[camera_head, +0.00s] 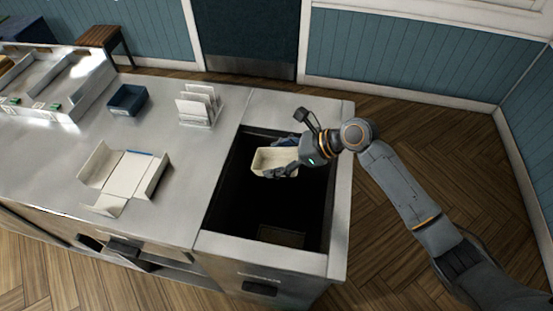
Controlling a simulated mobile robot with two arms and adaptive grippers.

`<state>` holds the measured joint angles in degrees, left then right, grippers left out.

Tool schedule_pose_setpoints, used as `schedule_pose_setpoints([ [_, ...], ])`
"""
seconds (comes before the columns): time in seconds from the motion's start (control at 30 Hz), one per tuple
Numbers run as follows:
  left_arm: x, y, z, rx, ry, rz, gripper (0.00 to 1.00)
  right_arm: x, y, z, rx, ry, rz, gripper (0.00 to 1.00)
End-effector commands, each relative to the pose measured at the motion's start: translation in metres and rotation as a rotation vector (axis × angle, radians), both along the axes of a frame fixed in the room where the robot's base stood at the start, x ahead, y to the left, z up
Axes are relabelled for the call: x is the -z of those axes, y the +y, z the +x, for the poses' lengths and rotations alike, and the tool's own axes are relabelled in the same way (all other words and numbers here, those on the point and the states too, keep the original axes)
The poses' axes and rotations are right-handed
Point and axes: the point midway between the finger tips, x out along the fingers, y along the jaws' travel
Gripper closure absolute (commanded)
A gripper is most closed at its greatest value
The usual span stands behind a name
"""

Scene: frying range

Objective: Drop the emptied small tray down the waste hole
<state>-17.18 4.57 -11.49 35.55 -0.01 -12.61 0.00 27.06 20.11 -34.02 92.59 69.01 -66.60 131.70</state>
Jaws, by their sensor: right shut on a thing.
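The small tray (268,161) is cream-coloured and shallow. My right gripper (287,158) is shut on its right side and holds it over the waste hole (290,207). The waste hole is a dark rectangular opening in the right end of the steel counter. The tray is over the upper part of the opening, and its inside looks empty. My right arm comes in from the lower right. My left gripper is not in view.
An unfolded white carton (125,174) lies on the counter (185,165). A dark blue tray (128,99) and a rack with white cards (199,105) stand behind it. A steel unit (60,85) is at the far left. Wooden floor is clear at right.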

Motion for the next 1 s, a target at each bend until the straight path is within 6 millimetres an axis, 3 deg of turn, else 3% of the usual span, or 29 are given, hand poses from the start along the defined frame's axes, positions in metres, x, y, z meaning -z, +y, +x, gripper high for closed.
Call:
schedule_pose_setpoints([
  [0.03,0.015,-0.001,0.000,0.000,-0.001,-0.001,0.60,0.012,0.000,0.000,-0.001,-0.002,0.000,0.93],
  [0.33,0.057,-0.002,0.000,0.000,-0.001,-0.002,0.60,0.041,0.000,0.000,0.000,-0.002,0.001,0.93],
  [0.6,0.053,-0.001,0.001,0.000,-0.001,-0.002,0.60,0.057,0.000,0.000,0.001,0.001,0.001,0.93],
  [0.87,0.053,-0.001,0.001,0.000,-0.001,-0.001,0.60,0.059,0.000,0.000,-0.001,-0.001,0.001,0.93],
  [0.9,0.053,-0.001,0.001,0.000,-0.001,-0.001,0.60,0.059,0.000,0.000,-0.001,-0.001,0.001,0.26],
  [1.0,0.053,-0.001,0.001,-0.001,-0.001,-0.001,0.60,0.059,0.000,0.000,-0.001,-0.001,0.001,0.06],
])
